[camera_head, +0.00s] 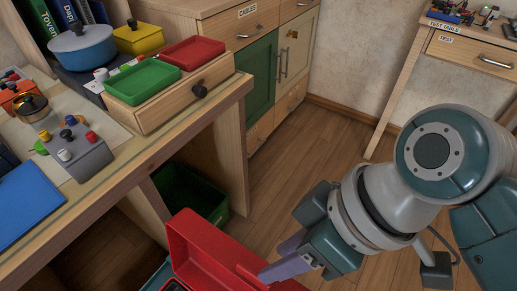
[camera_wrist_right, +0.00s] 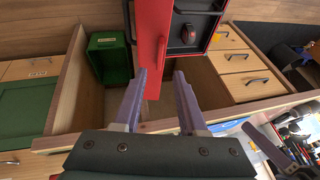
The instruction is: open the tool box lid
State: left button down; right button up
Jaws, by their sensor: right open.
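The red tool box shows at the bottom of the head view, cut off by the frame edge. Its lid (camera_head: 205,245) is raised and tilted, and part of the dark inside (camera_head: 176,286) shows. In the right wrist view the red lid (camera_wrist_right: 150,25) is seen nearly edge-on, with a red handle (camera_wrist_right: 161,52), beside the dark interior (camera_wrist_right: 188,48). My right gripper (camera_head: 274,260) is open at the lid's right edge. In the right wrist view its fingers (camera_wrist_right: 159,74) stand either side of the lid's edge; contact is unclear. A purplish bar (camera_wrist_right: 272,147) at lower right may be my left gripper.
A green crate (camera_head: 190,190) stands under the wooden workbench (camera_head: 170,150), left of my right arm. The bench holds pots, trays and a knob box (camera_head: 82,158). A cabinet (camera_head: 262,75) stands behind. The floor (camera_head: 290,160) between is clear.

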aim_at(255, 274)
jog(key=b+x, duration=0.2)
jog(key=x, duration=0.5)
jog(key=shift+b, duration=0.35)
jog(key=shift+d, duration=0.1)
jog(key=shift+c, duration=0.2)
grip_shut()
jog(key=shift+r, duration=0.1)
dwell(0.6)
